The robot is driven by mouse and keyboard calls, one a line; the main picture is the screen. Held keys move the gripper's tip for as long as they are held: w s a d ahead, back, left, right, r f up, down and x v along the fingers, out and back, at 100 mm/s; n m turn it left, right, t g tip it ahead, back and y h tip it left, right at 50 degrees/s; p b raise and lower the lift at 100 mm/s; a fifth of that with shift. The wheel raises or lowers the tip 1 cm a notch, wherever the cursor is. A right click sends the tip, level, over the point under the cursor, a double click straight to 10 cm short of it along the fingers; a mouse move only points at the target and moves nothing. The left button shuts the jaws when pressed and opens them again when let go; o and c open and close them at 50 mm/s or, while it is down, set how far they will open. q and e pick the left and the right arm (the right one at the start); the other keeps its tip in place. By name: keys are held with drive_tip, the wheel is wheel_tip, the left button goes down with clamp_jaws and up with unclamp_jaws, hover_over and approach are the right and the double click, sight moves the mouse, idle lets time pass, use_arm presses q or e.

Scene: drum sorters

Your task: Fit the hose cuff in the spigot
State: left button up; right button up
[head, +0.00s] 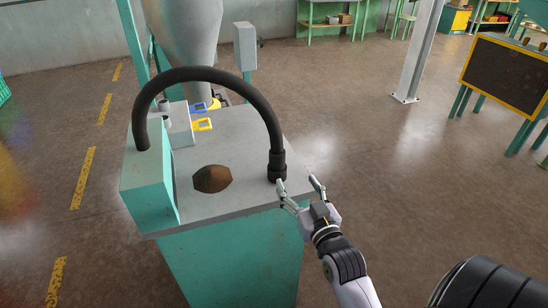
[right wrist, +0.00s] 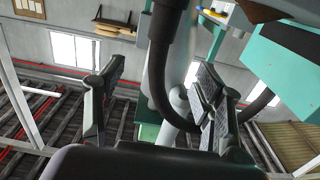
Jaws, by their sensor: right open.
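The black hose (head: 215,75) arches from the teal box at the bench's left end over to the right edge of the bench. Its thicker cuff (head: 278,166) points down there, at or just above the bench top; I cannot tell if it touches. I cannot make out the spigot for certain. My right gripper (head: 298,184) is open beside the cuff, at the bench's right edge. In the right wrist view the hose (right wrist: 160,85) shows between the two spread fingers, with no grip on it visible. My left gripper is not in view.
Yellow and blue frames (head: 203,124) and a grey block (head: 180,124) stand at the back left. A grey hopper (head: 185,35) rises behind. The floor right of the bench is clear.

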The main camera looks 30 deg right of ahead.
sight(280, 158)
drive_tip(key=p+x, duration=0.1)
drive_tip(key=x, duration=0.8)
drive_tip(key=shift+w, duration=0.3)
drive_tip(key=shift+w+d+p, duration=0.1)
drive_tip(key=shift+w+p, duration=0.25)
drive_tip(key=x, duration=0.3)
drive_tip(key=p+x, duration=0.1)
drive_tip(key=x, duration=0.1)
drive_tip(key=shift+f, duration=0.35)
drive_tip(key=shift+s, duration=0.1)
drive_tip(key=shift+c, duration=0.4)
drive_tip(key=c, duration=1.2)
drive_tip(key=shift+c, duration=0.4)
drive_tip(key=shift+r, duration=0.15)
